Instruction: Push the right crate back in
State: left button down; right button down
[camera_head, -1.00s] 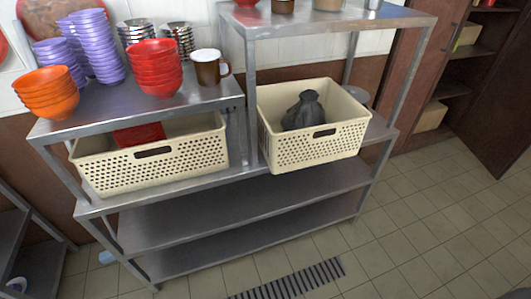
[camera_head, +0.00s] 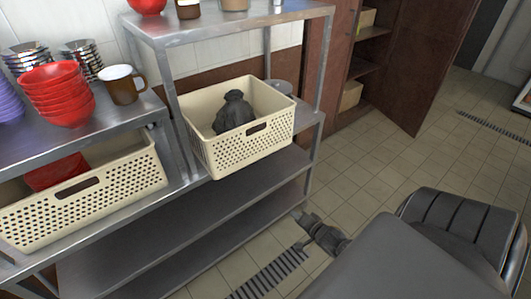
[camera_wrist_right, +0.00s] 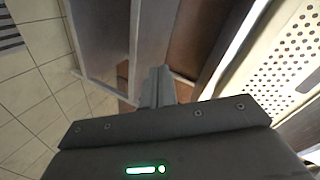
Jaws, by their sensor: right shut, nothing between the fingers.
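The right crate (camera_head: 240,150) is a cream, perforated bin with a dark tied sack (camera_head: 233,112) inside. It sits on the middle shelf of the metal rack, and its front appears to stick out past the shelf edge. It also shows at the right side of the right wrist view (camera_wrist_right: 287,62). My right gripper (camera_head: 300,218) is low in front of the rack, to the right of and below the crate, apart from it. Its fingers (camera_wrist_right: 158,72) are shut and empty in the right wrist view. My left gripper is not in view.
A second cream crate (camera_head: 105,197) with a red thing inside sits on the left. Red bowls (camera_head: 58,95) and a brown mug (camera_head: 122,86) stand on the counter above it. A rack post (camera_head: 315,75) stands right of the right crate. Tiled floor (camera_head: 370,170) is open at right.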

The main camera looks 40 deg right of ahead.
aim_at(260, 148)
jog(key=w+r+m+t+y, duration=0.1)
jog(key=w+r+m+t, duration=0.1)
jog(key=r, duration=0.8)
jog(key=w+r+m+t, duration=0.2)
jog(key=r+t, duration=0.1)
jog(key=r, duration=0.7)
jog(key=w, duration=0.4)
jog(key=w+p, duration=0.1)
jog(key=w, duration=0.4)
jog(key=w+p, duration=0.1)
jog(key=w, duration=0.4)
jog(key=shift+w+d+f, duration=0.1)
jog(key=shift+d+f, duration=0.1)
jog(key=shift+f, duration=0.1)
